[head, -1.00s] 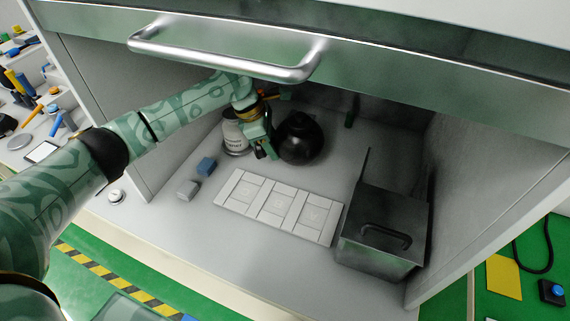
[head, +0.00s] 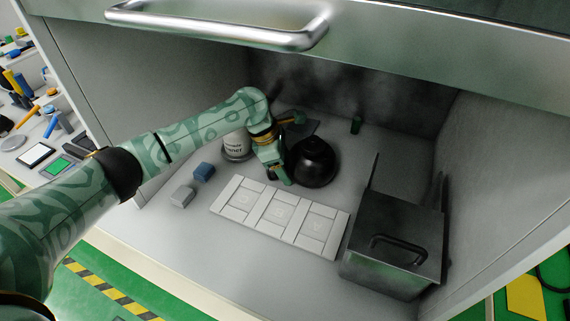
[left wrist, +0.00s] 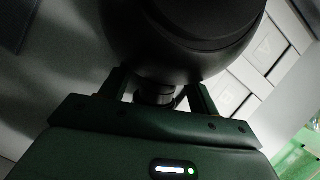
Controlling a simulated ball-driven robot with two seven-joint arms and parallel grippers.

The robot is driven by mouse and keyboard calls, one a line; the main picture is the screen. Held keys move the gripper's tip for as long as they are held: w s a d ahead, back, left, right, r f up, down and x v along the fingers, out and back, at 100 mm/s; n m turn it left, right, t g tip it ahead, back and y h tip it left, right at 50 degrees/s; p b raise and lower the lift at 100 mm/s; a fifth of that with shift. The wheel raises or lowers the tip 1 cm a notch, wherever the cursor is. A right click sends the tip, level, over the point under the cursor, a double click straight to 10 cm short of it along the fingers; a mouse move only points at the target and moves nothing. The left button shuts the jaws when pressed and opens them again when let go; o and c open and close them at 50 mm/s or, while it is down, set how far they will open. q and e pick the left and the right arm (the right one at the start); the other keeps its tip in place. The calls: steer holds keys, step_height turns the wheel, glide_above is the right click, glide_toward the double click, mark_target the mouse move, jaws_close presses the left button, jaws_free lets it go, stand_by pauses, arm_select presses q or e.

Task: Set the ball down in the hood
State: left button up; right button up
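The ball (head: 315,165) is a round black body with a ringed top, inside the hood (head: 225,275), behind the white tile panel. In the left wrist view the ball (left wrist: 185,40) fills the top middle, right in front of my left gripper. My left gripper (head: 285,178) is at the ball's left side. Its fingers stand apart in the left wrist view, with their tips hidden by the ball, and it appears to be holding the ball. I cannot tell whether the ball touches the floor. My right gripper is not in view.
A white tile panel (head: 280,218) lies in front of the ball. A dark metal bin (head: 385,270) with a handle stands at right. The sash handle (head: 215,28) hangs above.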

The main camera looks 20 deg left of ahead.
arm_select(q)
steer(key=shift+r, duration=0.1)
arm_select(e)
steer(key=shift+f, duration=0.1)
arm_select(q)
steer(key=p+v, duration=0.5)
steer(key=v, duration=0.5)
steer(key=shift+r+p, duration=0.35)
steer(key=shift+r, duration=0.05)
steer(key=shift+s+a+r, duration=0.15)
steer(key=shift+a+r, duration=0.15)
steer(key=shift+r, duration=0.25)
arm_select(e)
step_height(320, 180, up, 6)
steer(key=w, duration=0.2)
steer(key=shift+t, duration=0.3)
